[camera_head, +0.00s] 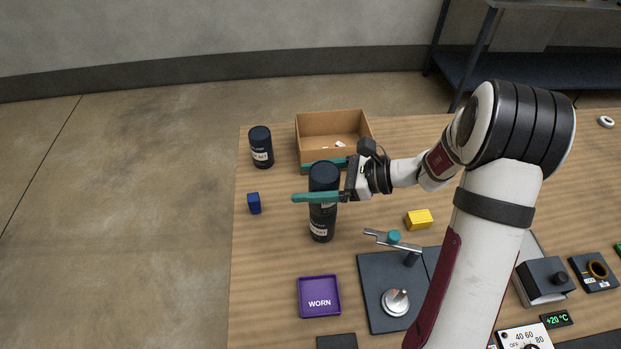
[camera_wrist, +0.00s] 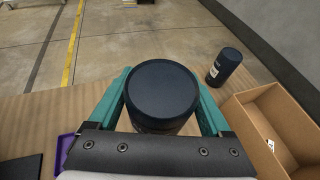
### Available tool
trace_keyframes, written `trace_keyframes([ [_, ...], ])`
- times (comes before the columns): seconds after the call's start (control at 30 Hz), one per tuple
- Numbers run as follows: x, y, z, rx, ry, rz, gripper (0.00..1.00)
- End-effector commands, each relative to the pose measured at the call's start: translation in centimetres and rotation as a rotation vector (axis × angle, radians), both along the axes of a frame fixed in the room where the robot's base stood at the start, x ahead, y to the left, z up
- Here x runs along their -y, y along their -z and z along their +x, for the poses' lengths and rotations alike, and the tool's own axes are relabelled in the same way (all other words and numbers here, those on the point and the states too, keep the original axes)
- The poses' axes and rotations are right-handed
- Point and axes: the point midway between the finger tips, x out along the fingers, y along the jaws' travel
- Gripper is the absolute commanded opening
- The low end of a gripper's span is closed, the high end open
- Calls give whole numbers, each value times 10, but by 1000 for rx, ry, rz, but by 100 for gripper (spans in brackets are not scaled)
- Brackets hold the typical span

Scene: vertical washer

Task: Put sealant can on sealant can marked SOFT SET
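Two dark sealant cans stand one above the other near the table's middle. The upper can (camera_head: 323,176) appears upright on the lower can (camera_head: 320,229); the contact is partly hidden by my near finger. My gripper (camera_head: 309,181) has its teal fingers on both sides of the upper can. In the wrist view, the upper can's round lid (camera_wrist: 163,90) lies between the fingers, which look slightly apart from its sides, so the gripper seems open. Another dark can (camera_head: 261,147) stands alone at the back left, its label ending in "SET". The lower can's label is too small to read.
An open cardboard box (camera_head: 335,127) stands behind my gripper. A blue block (camera_head: 254,203), a yellow block (camera_head: 419,219) and a purple WORN tray (camera_head: 319,297) lie around the stack. A dark fixture with a lever (camera_head: 393,240) is at front right.

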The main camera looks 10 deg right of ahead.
Motion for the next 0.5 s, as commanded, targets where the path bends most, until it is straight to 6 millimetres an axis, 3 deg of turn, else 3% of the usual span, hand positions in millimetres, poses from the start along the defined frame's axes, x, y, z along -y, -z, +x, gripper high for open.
trace_keyframes([
  [0.1, 0, 0, 0, 0, 0, 0, 100],
  [0.33, 0, -3, 0, 0, 0, 0, 100],
  [0.5, 27, -14, -7, 1, 4, 0, 100],
])
